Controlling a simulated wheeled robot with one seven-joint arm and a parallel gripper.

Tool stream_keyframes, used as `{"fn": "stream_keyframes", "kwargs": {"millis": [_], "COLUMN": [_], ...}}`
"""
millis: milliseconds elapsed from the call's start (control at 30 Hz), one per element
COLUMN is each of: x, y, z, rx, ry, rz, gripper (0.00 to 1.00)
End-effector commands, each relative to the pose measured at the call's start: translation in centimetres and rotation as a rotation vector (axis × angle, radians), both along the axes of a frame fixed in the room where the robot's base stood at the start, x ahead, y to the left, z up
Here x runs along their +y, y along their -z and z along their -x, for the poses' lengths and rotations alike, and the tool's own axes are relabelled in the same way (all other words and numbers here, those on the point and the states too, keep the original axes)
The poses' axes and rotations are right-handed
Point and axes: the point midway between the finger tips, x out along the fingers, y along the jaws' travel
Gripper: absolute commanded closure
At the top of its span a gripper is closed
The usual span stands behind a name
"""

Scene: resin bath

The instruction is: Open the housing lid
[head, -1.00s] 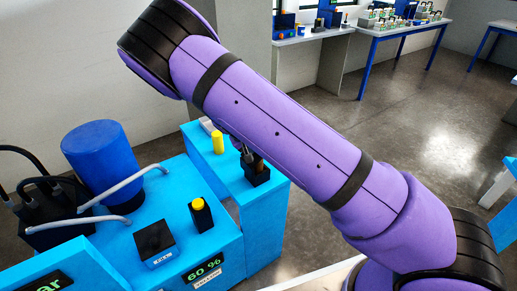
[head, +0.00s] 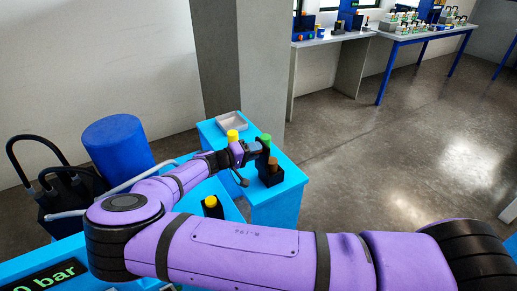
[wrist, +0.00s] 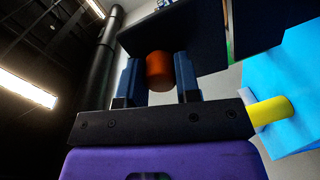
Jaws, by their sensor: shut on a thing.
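The housing (head: 270,179) is a small black box on the blue cabinet's right end in the head view. Its lid (head: 262,157) appears as a dark panel standing upright at the box's left side. In the wrist view the lid shows as a black panel (wrist: 165,30) ahead of the fingers. An orange cylindrical knob (wrist: 160,68) on the lid side sits between the two fingers. My gripper (head: 254,150) reaches the lid from the left; in the wrist view my gripper (wrist: 160,80) is shut on this knob. The knob's join to the panel is unclear.
A yellow cap (head: 233,135) and a grey tray (head: 232,122) are close behind my gripper. A green piece (head: 265,140) and a brown cylinder (head: 272,163) are by the housing. A blue drum (head: 118,150) stands left. Floor to the right is clear.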

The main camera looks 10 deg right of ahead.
Motion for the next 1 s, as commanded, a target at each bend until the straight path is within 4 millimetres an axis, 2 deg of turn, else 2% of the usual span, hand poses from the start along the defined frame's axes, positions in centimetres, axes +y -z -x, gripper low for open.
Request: {"fn": "stream_keyframes", "kwargs": {"millis": [333,867,900,1000], "x": [0.93,1.03,1.03,1.04], "y": [0.53,0.62,0.62,0.62], "z": [0.32,0.41,0.41,0.4], "rx": [-0.043,-0.05,-0.05,-0.05], "ry": [0.0,0.003,0.003,0.003], "rz": [0.138,0.161,0.161,0.161], "gripper": [1.0,1.0,0.67,0.44]}}
